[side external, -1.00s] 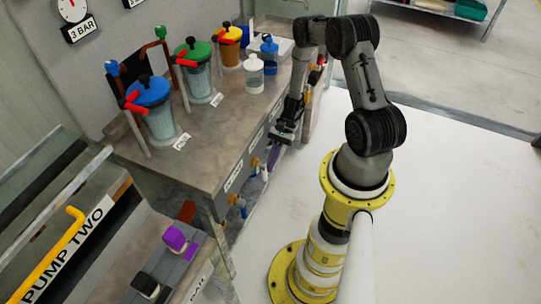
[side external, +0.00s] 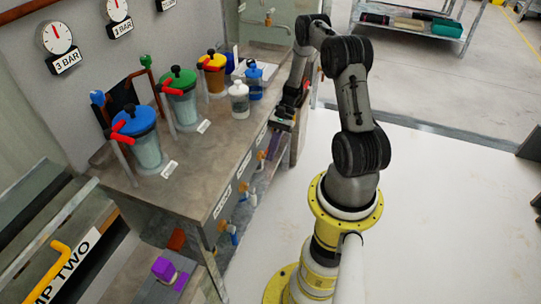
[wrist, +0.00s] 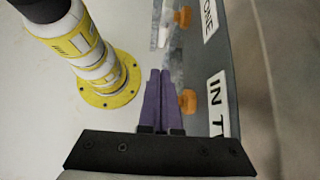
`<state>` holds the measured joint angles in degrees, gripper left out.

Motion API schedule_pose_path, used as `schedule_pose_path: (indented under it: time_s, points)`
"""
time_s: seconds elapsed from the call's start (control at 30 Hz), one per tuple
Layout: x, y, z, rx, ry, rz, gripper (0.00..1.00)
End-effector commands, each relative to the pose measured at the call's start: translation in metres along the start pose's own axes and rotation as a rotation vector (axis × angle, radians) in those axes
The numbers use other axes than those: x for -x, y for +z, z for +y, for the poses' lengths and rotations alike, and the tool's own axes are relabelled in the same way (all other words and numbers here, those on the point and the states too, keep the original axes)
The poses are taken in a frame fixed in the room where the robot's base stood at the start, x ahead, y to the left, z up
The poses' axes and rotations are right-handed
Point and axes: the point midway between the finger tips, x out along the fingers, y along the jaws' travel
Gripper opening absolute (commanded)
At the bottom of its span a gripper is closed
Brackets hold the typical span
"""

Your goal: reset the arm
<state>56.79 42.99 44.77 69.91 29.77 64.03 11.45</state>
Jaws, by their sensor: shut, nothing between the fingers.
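My gripper (wrist: 158,102) has two purple fingers that lie together, shut, with nothing between them. It points down beside the front edge of the grey bench. In the wrist view the fingers are next to an orange tap knob (wrist: 188,101) and the label strip on the bench front. In the side external view my gripper (side external: 273,148) hangs at the bench's front edge, partly dark against the shadow below. I cannot tell whether it touches the bench.
The bench top (side external: 215,150) carries blue (side external: 134,122), green (side external: 179,80) and yellow-lidded (side external: 211,60) canisters and white (side external: 239,98) and blue (side external: 254,82) bottles. Orange-and-blue taps (side external: 230,232) stick out below its front edge. The white floor (side external: 430,220) to the right is clear.

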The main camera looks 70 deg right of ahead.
Motion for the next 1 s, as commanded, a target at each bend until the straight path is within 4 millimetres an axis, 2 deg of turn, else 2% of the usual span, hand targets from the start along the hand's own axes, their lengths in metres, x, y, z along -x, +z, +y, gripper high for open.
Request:
schedule_pose_path:
  time_s: [0.37,0.57,0.67,0.8,0.9,1.0]
  points:
    - [0.001,0.004,0.000,0.019,0.016,0.009,0.00]
    - [0.008,0.038,0.003,0.188,0.165,0.087,0.00]
    - [0.029,0.070,-0.010,0.317,0.230,0.166,0.00]
    - [0.064,0.135,-0.035,0.509,0.283,0.292,0.00]
    - [0.083,0.185,-0.043,0.654,0.315,0.380,0.00]
    - [0.096,0.236,-0.043,0.799,0.339,0.467,0.00]
